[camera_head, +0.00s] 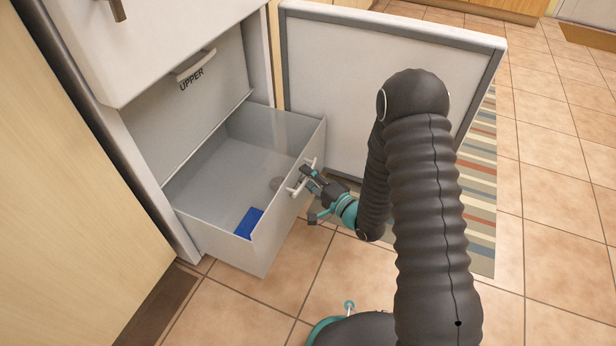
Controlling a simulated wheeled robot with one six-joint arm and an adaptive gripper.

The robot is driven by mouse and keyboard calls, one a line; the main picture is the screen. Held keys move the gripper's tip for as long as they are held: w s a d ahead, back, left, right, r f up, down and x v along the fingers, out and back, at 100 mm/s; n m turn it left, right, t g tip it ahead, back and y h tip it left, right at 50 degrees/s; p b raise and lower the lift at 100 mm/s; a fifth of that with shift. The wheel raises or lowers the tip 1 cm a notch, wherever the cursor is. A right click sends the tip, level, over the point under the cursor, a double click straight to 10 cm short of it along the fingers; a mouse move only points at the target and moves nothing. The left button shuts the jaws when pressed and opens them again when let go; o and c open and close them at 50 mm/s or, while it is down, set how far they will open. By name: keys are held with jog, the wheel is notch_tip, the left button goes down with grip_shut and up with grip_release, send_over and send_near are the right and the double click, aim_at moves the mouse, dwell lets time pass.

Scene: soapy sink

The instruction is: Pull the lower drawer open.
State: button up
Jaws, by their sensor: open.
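The lower drawer (218,238) is a pale, see-through-looking bin that stands pulled well out of the white cabinet.
The white door (340,85) stands open behind the drawer and my arm. A striped rug (482,190) lies on the tiled floor (560,180) to the right. A wooden panel (70,200) flanks the cabinet on the left.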

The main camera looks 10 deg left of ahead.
jog(key=v, duration=1.2)
jog(key=shift+w, duration=0.1)
